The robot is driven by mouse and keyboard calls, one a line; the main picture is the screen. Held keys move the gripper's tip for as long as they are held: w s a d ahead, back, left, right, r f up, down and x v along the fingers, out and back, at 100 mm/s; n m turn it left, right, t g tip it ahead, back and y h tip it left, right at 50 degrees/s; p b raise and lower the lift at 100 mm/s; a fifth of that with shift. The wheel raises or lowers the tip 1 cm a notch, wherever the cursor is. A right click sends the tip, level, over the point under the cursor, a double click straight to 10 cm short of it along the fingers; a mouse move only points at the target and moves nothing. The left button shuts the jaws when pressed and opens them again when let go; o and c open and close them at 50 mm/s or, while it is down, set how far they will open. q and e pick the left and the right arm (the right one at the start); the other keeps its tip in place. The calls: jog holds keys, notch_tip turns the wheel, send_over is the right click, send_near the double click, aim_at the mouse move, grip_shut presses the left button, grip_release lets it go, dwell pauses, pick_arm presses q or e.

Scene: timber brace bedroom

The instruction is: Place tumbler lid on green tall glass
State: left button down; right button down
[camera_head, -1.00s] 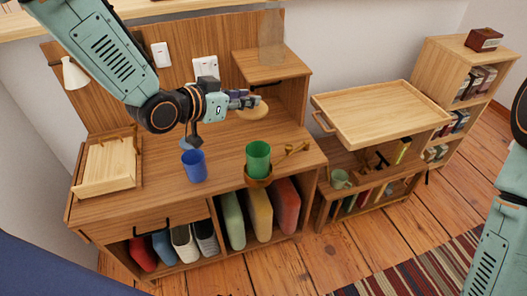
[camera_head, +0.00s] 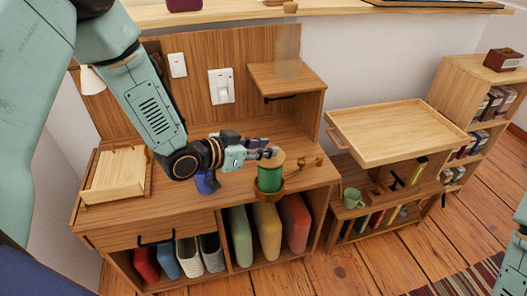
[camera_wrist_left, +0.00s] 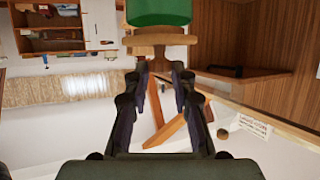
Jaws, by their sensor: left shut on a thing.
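The tumbler lid (camera_head: 272,160), a round pale wooden disc, is at the top of the green tall glass (camera_head: 269,179). My left gripper (camera_head: 265,153) is shut on the lid's narrow upper part and comes in from the left. In the left wrist view, the lid (camera_wrist_left: 160,40) lies across the picture against the green glass (camera_wrist_left: 158,12), with the gripper's fingers (camera_wrist_left: 156,75) around its stem. Whether the lid rests on the rim or hovers just over it, I cannot tell. The glass stands upright in a brown holder (camera_head: 270,194). My right gripper is out of view.
A blue cup (camera_head: 206,184) stands left of the glass, partly hidden by my left gripper. A golden-brown object (camera_head: 305,164) lies right of the glass. A wooden tray (camera_head: 395,132) is on the lower shelf unit at right. A box (camera_head: 117,176) is at the left end.

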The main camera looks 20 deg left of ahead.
pick_arm(q)
jog(key=shift+w+f, duration=0.1)
jog(key=shift+f, duration=0.2)
jog(key=shift+f, duration=0.25)
jog(key=shift+f, duration=0.25)
jog(key=c, duration=1.1)
grip_release()
jog(key=shift+r, duration=0.1)
